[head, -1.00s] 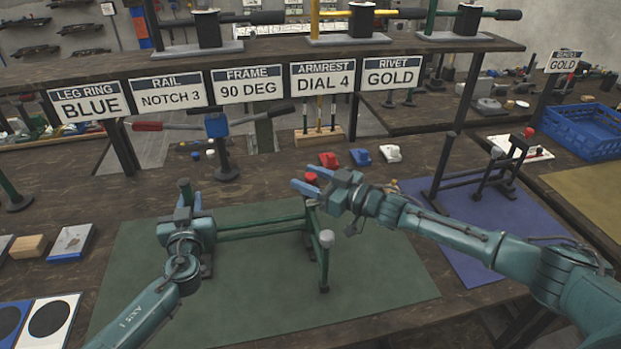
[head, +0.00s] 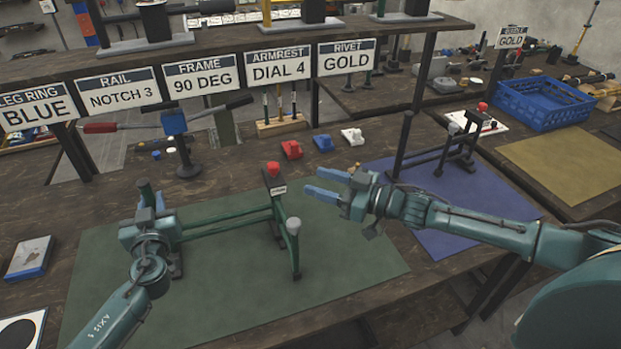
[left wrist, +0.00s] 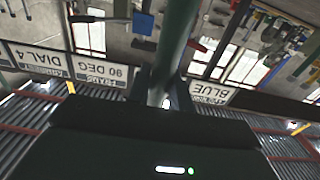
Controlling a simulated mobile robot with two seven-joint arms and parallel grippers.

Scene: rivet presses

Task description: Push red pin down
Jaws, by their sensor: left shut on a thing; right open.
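The red pin (head: 273,168) sits on top of a dark post of the green frame (head: 228,227), which stands on the green mat. A small label shows on the post just below the pin. My right gripper (head: 326,185) is open and empty, to the right of the pin and apart from it. My left gripper (head: 146,212) is shut on the left end of the green frame; its fingertips are partly hidden. In the left wrist view a dark green bar (left wrist: 176,45) runs up from the jaws.
Red, blue and white small blocks (head: 323,143) lie behind the mat. A second dark frame (head: 440,150) stands on the blue mat (head: 420,200) at right. A blue crate (head: 545,103) is further right. A shelf with signs (head: 347,58) spans the back. The green mat's (head: 350,255) right part is clear.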

